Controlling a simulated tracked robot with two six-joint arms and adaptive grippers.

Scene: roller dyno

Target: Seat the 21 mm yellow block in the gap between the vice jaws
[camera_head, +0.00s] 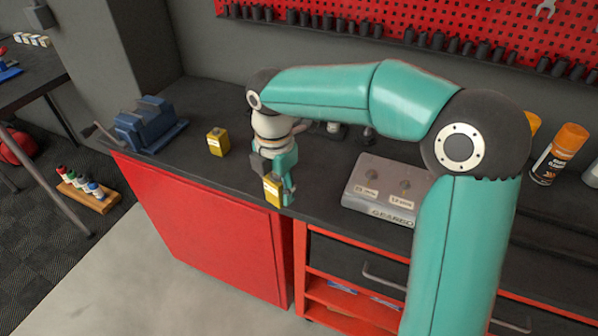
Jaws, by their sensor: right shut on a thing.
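My right gripper (279,185) is shut on a yellow block (273,191), near the front edge of the bench. The block is upright, with a pale mark on its upper part; the fingers partly hide it. A second yellow block (217,143) stands on the bench to the left of the gripper, between it and the vice. The size marks are too small to read, so I cannot tell which block is the 21 mm one. The blue vice (146,126) stands at the bench's left end, apart from both blocks. Its jaw gap is not clear from here. My left gripper is out of view.
The dark bench top (192,170) is clear between the vice and the second block. A grey box (385,190) with two labelled spots sits right of my gripper. An orange-capped can (560,153) stands at the right. A red pegboard (470,25) hangs behind.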

